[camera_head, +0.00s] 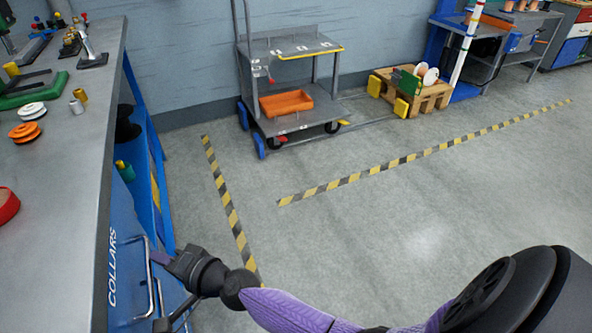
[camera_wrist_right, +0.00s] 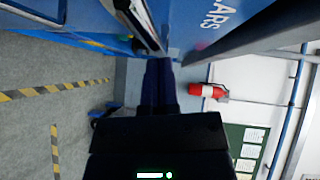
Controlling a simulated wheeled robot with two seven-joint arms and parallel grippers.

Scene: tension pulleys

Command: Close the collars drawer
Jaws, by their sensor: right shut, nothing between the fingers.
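The collars drawer (camera_head: 124,270) is the blue front labelled COLLARS at the lower left of the head view, below the workbench top. Its grey bar handle (camera_head: 151,285) stands on the front. How far the drawer stands out is hard to tell. My right gripper (camera_head: 158,258) is beside the upper part of that handle, its fingers shut and empty; contact cannot be told. In the right wrist view, the shut dark fingers (camera_wrist_right: 160,75) point at the blue front, with part of the label (camera_wrist_right: 214,14) and a handle (camera_wrist_right: 146,24) near. My left gripper is not in view.
The workbench top (camera_head: 65,190) carries spools and small parts at the left. A grey cart (camera_head: 290,48) with an orange bin (camera_head: 285,103) stands by the wall. The floor between is clear, with striped tape.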

